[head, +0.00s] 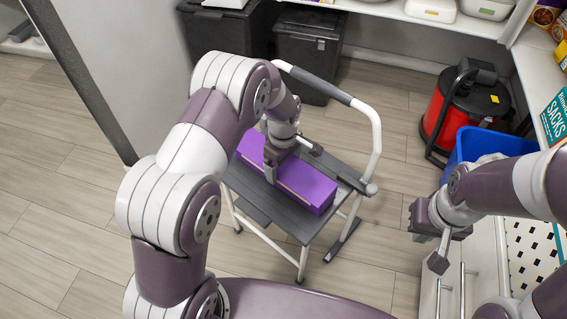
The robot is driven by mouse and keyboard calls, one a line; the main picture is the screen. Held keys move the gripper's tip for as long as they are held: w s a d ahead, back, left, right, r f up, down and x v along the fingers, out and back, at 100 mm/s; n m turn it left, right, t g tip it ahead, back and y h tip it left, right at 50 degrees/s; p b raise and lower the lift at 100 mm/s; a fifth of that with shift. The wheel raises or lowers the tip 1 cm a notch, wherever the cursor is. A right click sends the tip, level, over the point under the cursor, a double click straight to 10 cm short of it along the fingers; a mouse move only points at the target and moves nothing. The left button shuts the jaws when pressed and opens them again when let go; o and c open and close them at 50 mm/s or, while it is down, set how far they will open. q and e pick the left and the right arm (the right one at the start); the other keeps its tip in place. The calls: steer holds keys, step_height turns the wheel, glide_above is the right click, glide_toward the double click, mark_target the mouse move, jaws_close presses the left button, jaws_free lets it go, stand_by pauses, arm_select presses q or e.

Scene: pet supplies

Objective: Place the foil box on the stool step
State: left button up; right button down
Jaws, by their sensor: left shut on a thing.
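The foil box is a long purple box (305,184) lying on the grey top step of the stool. My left gripper (276,168) is over the box's middle and shut on it. My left arm and gripper hide part of the box's left end. The stool step (275,208) is dark grey, with white legs and a handrail curving behind. The box seems to rest on the step, running from upper left to lower right. My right gripper (437,250) is to the right, away from the stool, with its fingers apart and nothing between them.
A red and black vacuum cleaner (463,108) and a blue bin (490,150) stand at the right. Dark lidded bins (308,50) stand behind the stool. A grey pillar (125,60) is at the left. White shelving (535,70) lines the right. Floor left of the stool is clear.

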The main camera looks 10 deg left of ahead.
arm_select(q)
steer(key=o, duration=1.5)
steer(key=shift+f, duration=0.15)
step_height(320, 180, up, 12)
steer(key=p, duration=0.5)
steer(key=s+a+r+m, duration=0.2)
steer(key=s+m, duration=0.4)
steer(key=s, duration=0.3)
steer(key=s+a+r+m+t, duration=0.1)
steer(key=s+a+r+m, duration=0.1)
steer(key=s+r+m, duration=0.2)
steer(key=s+m, duration=0.3)
steer(key=s, duration=0.2)
steer(key=shift+a, duration=0.3)
steer(key=shift+s, duration=0.1)
